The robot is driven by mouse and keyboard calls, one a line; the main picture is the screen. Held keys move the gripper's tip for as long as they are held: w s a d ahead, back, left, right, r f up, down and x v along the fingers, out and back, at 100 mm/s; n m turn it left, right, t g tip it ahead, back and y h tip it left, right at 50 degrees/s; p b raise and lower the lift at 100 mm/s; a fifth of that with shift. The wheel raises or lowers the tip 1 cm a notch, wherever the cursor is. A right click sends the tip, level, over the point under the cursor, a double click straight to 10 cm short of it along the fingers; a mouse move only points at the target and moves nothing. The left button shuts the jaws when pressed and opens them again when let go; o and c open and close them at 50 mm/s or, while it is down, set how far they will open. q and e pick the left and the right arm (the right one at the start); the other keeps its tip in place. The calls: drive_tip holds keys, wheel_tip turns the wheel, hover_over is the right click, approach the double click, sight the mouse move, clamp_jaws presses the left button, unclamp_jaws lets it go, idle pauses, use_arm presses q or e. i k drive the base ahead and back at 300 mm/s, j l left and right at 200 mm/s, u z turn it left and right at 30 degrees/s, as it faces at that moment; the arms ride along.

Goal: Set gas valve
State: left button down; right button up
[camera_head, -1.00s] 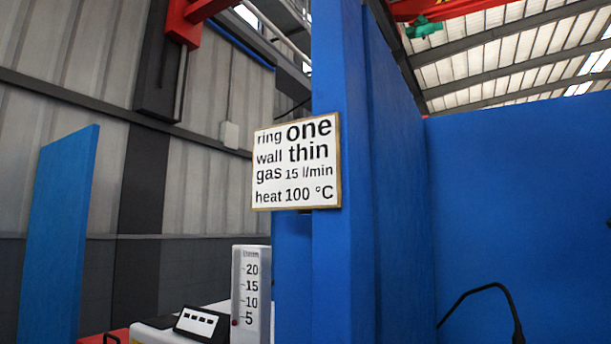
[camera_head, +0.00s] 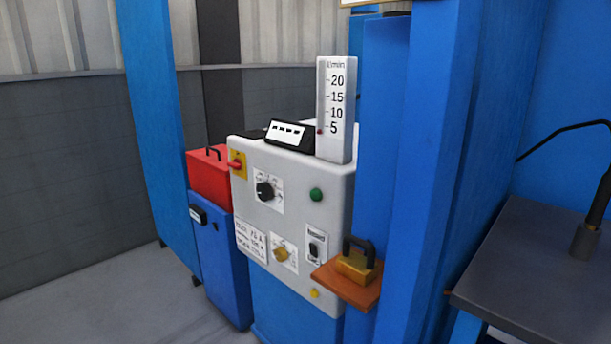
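The box front carries a brass-coloured knob (camera_head: 282,254) on a white dial plate and a larger black knob (camera_head: 265,191) on another plate. The dial lettering is too small to read, and I cannot tell which knob is the gas valve. Neither of my grippers is in view.
The box also has a green button (camera_head: 316,194), a red-and-yellow switch (camera_head: 237,165) and a black rocker switch (camera_head: 314,247). A brass block with a black handle (camera_head: 356,265) sits on an orange shelf (camera_head: 340,287). A blue partition (camera_head: 415,170) and dark table (camera_head: 535,260) stand right.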

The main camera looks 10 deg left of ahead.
sight(280, 253)
drive_tip(key=i+j, duration=0.1)
drive_tip(key=j, duration=0.25)
drive_tip(key=i+j, duration=0.15)
drive_tip(key=j, duration=0.2)
drive_tip(key=i+j, duration=0.1)
drive_tip(key=j, duration=0.3)
drive_tip(key=i+j+z, duration=0.1)
drive_tip(key=j, duration=0.25)
drive_tip(key=i+j, duration=0.1)
drive_tip(key=j, duration=0.25)
